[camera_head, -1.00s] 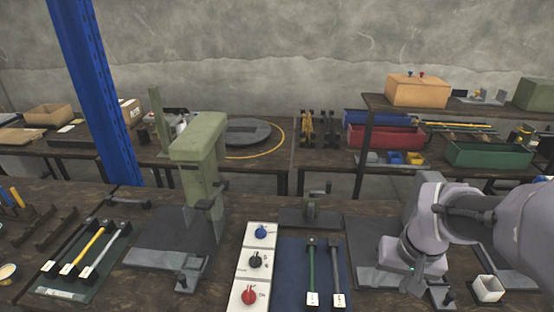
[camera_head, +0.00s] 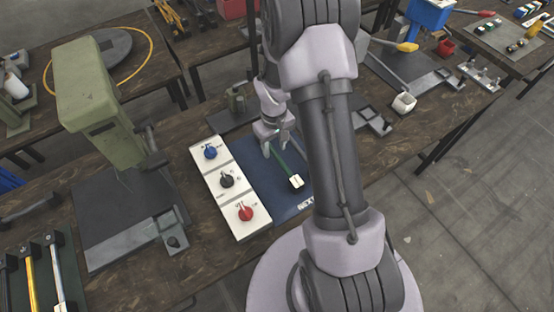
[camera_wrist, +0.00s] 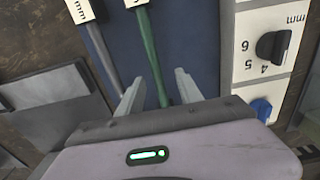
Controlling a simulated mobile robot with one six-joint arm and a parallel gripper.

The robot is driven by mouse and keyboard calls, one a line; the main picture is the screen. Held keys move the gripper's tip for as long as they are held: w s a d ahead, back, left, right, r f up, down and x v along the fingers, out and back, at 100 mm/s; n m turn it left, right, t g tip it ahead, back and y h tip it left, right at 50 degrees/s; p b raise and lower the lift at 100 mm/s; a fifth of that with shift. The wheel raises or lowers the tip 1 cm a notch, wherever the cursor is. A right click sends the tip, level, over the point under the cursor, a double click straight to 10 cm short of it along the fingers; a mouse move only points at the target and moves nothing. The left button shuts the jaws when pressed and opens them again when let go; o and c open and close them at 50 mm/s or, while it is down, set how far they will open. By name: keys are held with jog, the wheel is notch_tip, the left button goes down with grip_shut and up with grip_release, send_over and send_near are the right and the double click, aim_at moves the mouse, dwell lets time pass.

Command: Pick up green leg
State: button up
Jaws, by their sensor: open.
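The green leg (camera_head: 286,167), a thin rod with a white labelled end block, lies on the blue mat (camera_head: 256,183). It also shows in the wrist view (camera_wrist: 149,45). My gripper (camera_head: 271,148) is over the far part of the leg. In the wrist view the open fingers (camera_wrist: 160,90) stand on either side of the green rod, with a gap to each. Nothing is held. The leg's far end is hidden behind my gripper body. A grey leg (camera_wrist: 104,52) lies beside it on the mat in the wrist view; my arm hides it in the head view.
A white control box with blue, black and red knobs (camera_head: 228,182) stands just left of the mat. A green press (camera_head: 100,100) stands farther left. A small dark device (camera_head: 236,102) is behind the mat.

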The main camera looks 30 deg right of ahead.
aim_at(275, 153)
jog(key=f, duration=0.1)
jog(key=f+b, duration=0.1)
jog(key=f, duration=0.1)
jog(key=f+b, duration=0.1)
jog(key=f, duration=0.1)
jog(key=shift+d+f, duration=0.15)
jog(key=shift+d, duration=0.15)
jog(key=shift+c, duration=0.4)
grip_shut()
